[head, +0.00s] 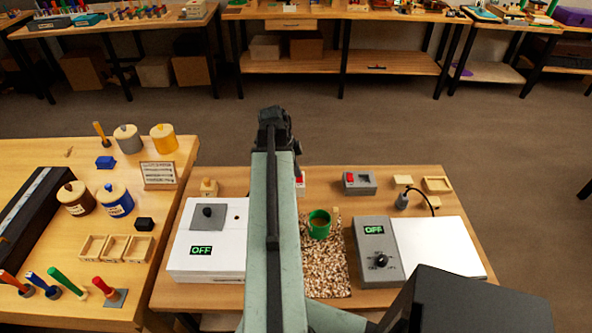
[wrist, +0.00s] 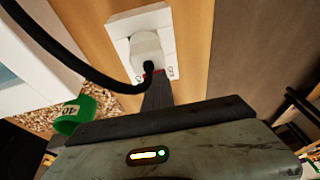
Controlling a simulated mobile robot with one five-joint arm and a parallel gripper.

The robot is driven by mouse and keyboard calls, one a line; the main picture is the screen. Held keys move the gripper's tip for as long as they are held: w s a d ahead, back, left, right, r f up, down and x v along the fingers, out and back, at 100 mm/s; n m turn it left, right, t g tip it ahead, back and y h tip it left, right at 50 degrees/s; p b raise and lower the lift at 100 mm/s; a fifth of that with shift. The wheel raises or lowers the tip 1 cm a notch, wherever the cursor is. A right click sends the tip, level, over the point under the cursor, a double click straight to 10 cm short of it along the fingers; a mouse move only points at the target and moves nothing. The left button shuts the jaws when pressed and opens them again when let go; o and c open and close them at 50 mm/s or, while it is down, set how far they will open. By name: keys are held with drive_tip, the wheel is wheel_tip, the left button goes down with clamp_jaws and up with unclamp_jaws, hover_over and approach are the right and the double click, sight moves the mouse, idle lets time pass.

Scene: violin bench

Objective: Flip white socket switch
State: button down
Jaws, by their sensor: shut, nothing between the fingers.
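The white socket (wrist: 170,22) fills the upper middle of the wrist view, with a white plug (wrist: 146,46) in it and a black cable. In the head view the white socket (head: 300,190) is mostly hidden behind my arm, with a little red showing. My gripper (wrist: 156,78) is shut and empty, its dark fingers pointing at the switch edge of the socket. In the head view the fingertips are hidden.
A green mug (head: 319,224) stands on a pebbled mat (head: 327,270) right of my arm. A white box (head: 205,262) reading OFF is on the left. A grey control box (head: 376,262) reading OFF joins a white plate (head: 440,248) on the right.

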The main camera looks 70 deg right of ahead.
drive_tip(key=shift+s+a+r+y+p, duration=0.1)
drive_tip(key=shift+s+a+y+p, duration=0.15)
drive_tip(key=shift+a+p, duration=0.3)
drive_tip(key=d+p+v, duration=0.2)
drive_tip(key=p+v, duration=1.1)
drive_tip(key=shift+d+r, duration=0.35)
drive_tip(key=shift+r, duration=0.1)
drive_tip(key=shift+w, duration=0.2)
